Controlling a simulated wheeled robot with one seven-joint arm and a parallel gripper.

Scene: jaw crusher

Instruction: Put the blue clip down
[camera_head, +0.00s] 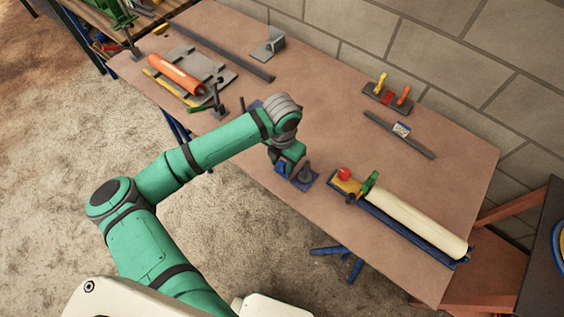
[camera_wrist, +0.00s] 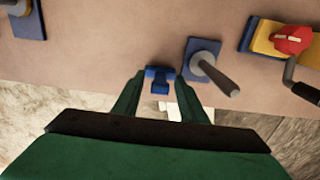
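The blue clip (camera_wrist: 160,82) sits between the two fingertips of my gripper (camera_wrist: 160,78) in the wrist view, its wider bar at the tips and a narrower stem towards the palm. My gripper seems shut on it. In the head view my gripper (camera_head: 284,160) is at the table's front edge, just left of a blue plate with a grey peg (camera_head: 305,174). That plate with its peg also shows right of the clip in the wrist view (camera_wrist: 204,62). I cannot tell whether the clip touches the tabletop.
A blue-based fixture with a cream cylinder (camera_head: 415,222), red knob and green part lies to the right. A rack with coloured pieces (camera_head: 387,96) and a grey bar (camera_head: 400,135) are at the back. An orange cylinder (camera_head: 175,74) lies left. The table's middle (camera_head: 325,115) is clear.

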